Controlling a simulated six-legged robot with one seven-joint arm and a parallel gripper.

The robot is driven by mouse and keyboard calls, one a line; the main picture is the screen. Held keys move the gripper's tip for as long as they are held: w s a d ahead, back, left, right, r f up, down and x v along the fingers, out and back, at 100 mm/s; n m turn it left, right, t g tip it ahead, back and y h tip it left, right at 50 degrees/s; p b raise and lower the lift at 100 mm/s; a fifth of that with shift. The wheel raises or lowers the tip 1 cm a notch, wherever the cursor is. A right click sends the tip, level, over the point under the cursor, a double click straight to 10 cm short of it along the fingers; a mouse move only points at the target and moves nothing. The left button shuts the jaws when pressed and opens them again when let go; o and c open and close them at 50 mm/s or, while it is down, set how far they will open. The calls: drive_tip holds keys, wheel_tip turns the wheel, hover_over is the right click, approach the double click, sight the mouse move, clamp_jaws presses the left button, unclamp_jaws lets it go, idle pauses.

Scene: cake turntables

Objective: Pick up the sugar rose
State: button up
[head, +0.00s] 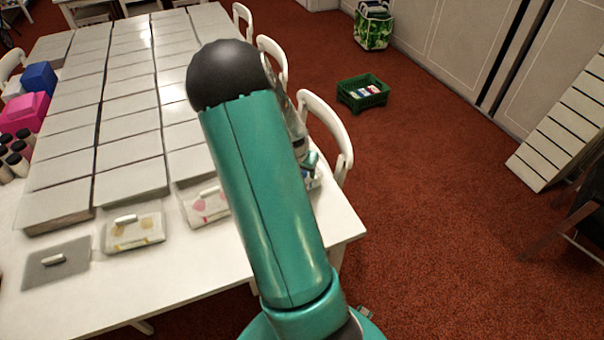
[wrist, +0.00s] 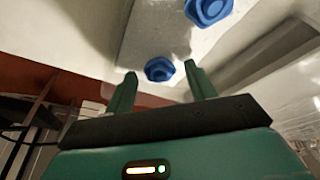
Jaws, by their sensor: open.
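Two blue pieces with scalloped or faceted edges show in the wrist view. One blue piece (wrist: 159,69) appears between my gripper's fingertips, and the other blue piece (wrist: 208,10) is at the top edge on a pale surface. Either could be the sugar rose; I cannot tell which. My gripper (wrist: 160,72) has its two green fingers apart, with a piece seen beyond or between them and no clear contact. In the head view my teal arm covers most of the gripper and the spot under it at the table's right edge.
A long white table (head: 180,282) carries rows of pale flat boxes, with handled boards (head: 134,231) at its near end. Pink (head: 28,112) and blue boxes (head: 39,78) stand at left. White chairs (head: 328,135) line the right side. A green crate (head: 362,92) sits on open red carpet.

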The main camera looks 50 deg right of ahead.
drive_tip(key=shift+d+f, duration=0.1)
drive_tip(key=shift+f, duration=0.2)
drive_tip(key=c, duration=1)
drive_tip(key=shift+r, duration=0.15)
